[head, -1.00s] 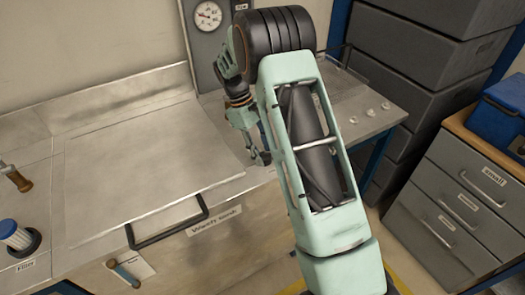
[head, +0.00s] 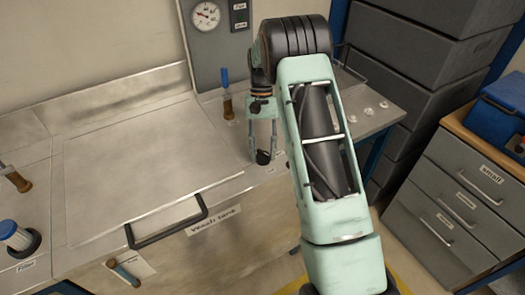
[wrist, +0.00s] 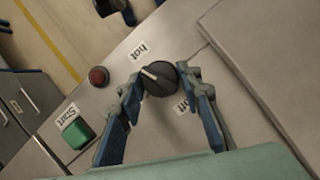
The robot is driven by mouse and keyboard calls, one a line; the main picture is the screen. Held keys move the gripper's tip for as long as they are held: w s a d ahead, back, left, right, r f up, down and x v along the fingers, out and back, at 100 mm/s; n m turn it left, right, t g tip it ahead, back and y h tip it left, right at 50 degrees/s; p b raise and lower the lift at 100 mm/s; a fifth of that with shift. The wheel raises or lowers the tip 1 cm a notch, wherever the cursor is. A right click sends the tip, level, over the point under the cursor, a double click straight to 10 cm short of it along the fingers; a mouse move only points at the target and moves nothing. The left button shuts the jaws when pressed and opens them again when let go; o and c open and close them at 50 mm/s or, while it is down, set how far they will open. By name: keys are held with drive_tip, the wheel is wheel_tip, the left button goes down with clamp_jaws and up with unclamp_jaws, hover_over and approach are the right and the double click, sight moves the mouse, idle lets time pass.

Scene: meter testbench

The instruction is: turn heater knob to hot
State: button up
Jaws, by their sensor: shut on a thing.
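The heater knob (wrist: 161,80) is black and round with a white pointer mark. In the wrist view the mark points to the left and slightly up, below the "hot" label (wrist: 140,50). The "off" label (wrist: 184,105) lies at the knob's lower right, partly covered by a finger. My gripper (wrist: 164,82) is shut on the knob, one fingertip on each side. In the head view my gripper (head: 262,148) points down at the bench's front edge, with the dark knob (head: 262,158) between its tips.
A red button (wrist: 99,76) and a green start button (wrist: 76,133) sit beside the knob. The wash tank lid (head: 140,165) has a black handle (head: 170,225). A blue-topped tool (head: 227,95) stands behind my gripper, below a gauge panel (head: 215,45).

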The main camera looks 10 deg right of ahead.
drive_tip(key=shift+d+m+y, duration=0.1)
drive_tip(key=shift+m+y, duration=0.6)
drive_tip(key=shift+m, duration=1)
drive_tip(key=o, duration=1.2)
drive_tip(key=shift+c, duration=0.2)
drive_tip(key=v, duration=1.2)
drive_tip(key=shift+s, duration=0.25)
drive_tip(key=shift+d+r+t, duration=0.1)
drive_tip(key=shift+d+t, duration=0.05)
drive_tip(key=shift+t, duration=0.15)
